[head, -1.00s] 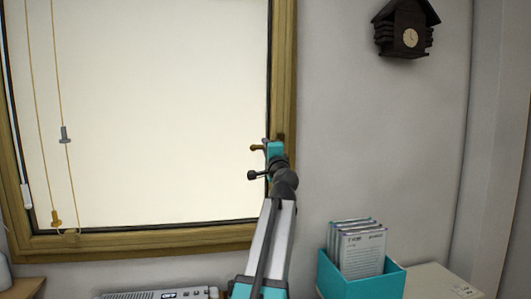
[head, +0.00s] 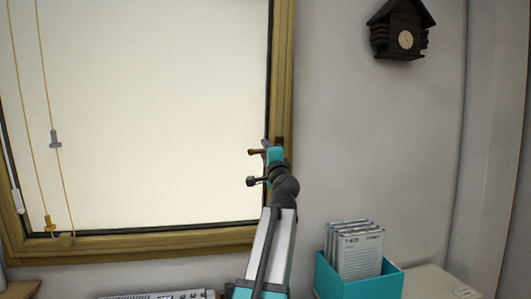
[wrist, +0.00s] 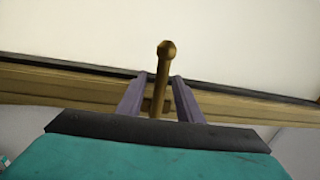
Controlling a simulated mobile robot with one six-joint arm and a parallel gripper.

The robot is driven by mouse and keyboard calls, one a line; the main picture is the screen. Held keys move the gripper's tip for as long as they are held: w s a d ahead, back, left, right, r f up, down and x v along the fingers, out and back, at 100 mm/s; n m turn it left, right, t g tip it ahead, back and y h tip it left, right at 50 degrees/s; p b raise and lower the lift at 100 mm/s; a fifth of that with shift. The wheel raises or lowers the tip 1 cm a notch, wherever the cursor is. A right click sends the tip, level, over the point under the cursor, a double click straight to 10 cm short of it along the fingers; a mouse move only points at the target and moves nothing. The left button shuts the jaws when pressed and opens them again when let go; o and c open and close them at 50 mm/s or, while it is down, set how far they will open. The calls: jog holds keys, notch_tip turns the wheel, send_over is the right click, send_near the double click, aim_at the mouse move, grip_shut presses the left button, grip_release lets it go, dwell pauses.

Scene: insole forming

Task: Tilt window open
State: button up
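The window (head: 140,110) has a wooden frame and a pale, bright pane, and it looks closed. Its brown handle (head: 255,152) sticks out to the left near the right side of the frame. My gripper (head: 266,150) is at the handle, mostly hidden behind my own wrist. In the wrist view, the handle (wrist: 163,62) stands between the two purple fingers of my gripper (wrist: 158,90). A gap shows between the handle and the left finger. The right finger is very close to the handle; whether it touches is unclear.
Blind cords (head: 45,85) with small toggles hang at the window's left. A teal box (head: 358,288) of upright cases stands at the lower right, below my arm's level. A cuckoo clock (head: 400,30) hangs on the wall. A grey device (head: 165,295) lies below the window.

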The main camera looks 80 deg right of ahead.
jog(key=shift+a, duration=0.1)
jog(key=b+v, duration=0.2)
jog(key=v, duration=1.1)
jog(key=shift+s+a+b, duration=0.2)
jog(key=shift+a+b, duration=0.1)
jog(key=shift+w+f, duration=0.1)
dwell(0.4)
